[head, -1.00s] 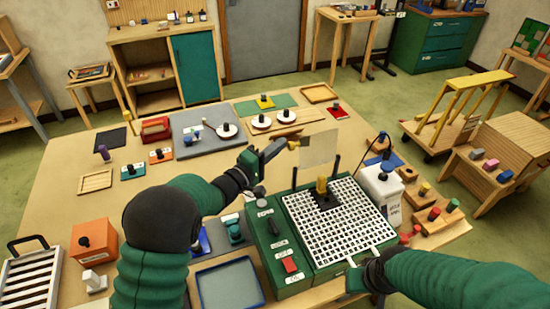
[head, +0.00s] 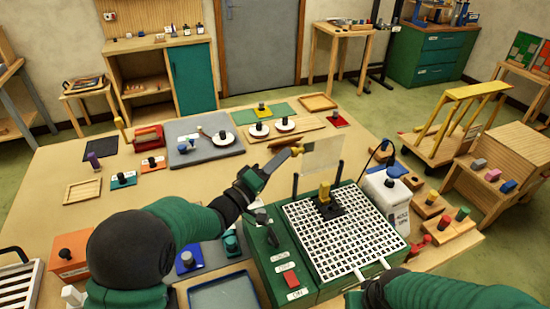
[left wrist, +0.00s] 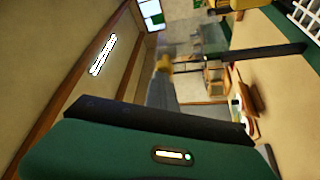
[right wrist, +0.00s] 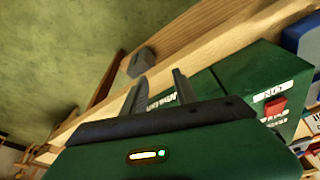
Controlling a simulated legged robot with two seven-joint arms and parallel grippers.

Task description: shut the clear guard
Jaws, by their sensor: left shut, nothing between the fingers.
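The clear guard (head: 322,154) is a translucent panel standing raised at the back of a green machine (head: 283,262) with a white grid top (head: 345,235). A yellow knob (head: 296,151) is at the guard's left edge; it also shows in the left wrist view (left wrist: 165,63). My left gripper (head: 282,158) is shut and empty, its tips at the knob; I cannot tell whether they touch it. My right gripper (right wrist: 158,84) is open and empty by the machine's front side in the right wrist view; my forearm hides it in the head view.
Two dark posts (head: 339,173) rise at the machine's back. A white container (head: 386,198) and wooden blocks with coloured pegs (head: 441,225) stand on its right. A blue tray (head: 226,292) lies on its left.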

